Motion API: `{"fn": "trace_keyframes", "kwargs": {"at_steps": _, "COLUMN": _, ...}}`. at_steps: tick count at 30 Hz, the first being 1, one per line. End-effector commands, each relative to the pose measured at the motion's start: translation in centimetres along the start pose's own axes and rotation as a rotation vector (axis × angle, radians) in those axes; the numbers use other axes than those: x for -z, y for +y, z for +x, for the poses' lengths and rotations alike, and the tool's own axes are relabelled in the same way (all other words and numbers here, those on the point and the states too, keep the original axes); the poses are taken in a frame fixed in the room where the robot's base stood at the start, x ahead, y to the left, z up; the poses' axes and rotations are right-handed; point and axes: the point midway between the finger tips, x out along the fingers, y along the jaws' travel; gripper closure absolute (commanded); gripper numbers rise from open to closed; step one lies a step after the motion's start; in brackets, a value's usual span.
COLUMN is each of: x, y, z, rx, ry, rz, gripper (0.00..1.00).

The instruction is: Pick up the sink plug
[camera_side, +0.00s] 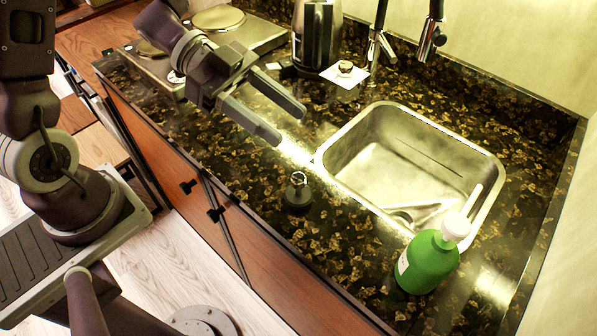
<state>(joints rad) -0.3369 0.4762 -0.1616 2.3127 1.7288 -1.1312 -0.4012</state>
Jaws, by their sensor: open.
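The sink plug (298,193) is a small dark stopper with a metal ring on top. It stands upright on the dark speckled counter, near the front edge and to the left of the sink (330,158). My gripper (290,125) is open and empty. Its two dark fingers are above the counter, above and to the left of the plug in the picture, and apart from it. Nothing hides the plug.
A green soap bottle (428,262) with a white pump stands at the sink's front right corner. A kettle (316,35), a faucet (378,40) and a small item on a white card (345,73) are at the back. A hotplate (217,20) is back left. Counter around the plug is clear.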

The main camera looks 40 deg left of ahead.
Motion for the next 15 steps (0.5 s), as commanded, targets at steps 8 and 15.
{"fn": "trace_keyframes", "kwargs": {"at_steps": 8, "x": -9.7, "y": 0.0, "z": 4.0, "rx": -0.001, "ry": -0.002, "rz": -0.008, "gripper": 0.5}}
{"fn": "trace_keyframes", "kwargs": {"at_steps": 15, "x": -11.2, "y": 0.0, "z": 6.4, "rx": -0.001, "ry": -0.001, "rz": 0.003, "gripper": 0.5}}
